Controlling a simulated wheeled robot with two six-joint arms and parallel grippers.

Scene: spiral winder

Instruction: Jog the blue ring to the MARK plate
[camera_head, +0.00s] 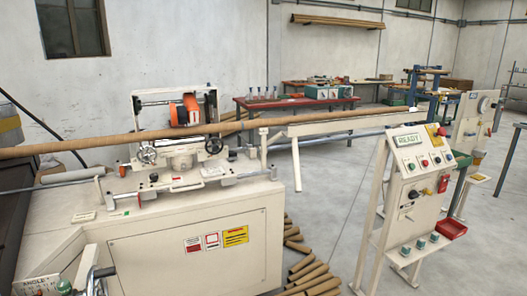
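I cannot make out a blue ring in the head view. I cannot make out a plate that reads MARK either. A long brown tube (75,143) lies across the winder (170,245) and runs from the left edge towards the right. An orange belt unit (184,111) sits above the tube in a pale frame. A control stand (413,170) at the right has a display (410,139) reading READY, with several buttons and knobs below it. Neither of my grippers is in view.
A red tray (452,230) hangs on the control stand's right side. Cut brown tubes (312,278) lie on the floor between winder and stand. A panel marked ANGLE (40,284) is at the bottom left. A red bench (262,104) stands behind. Grey floor is open at the right.

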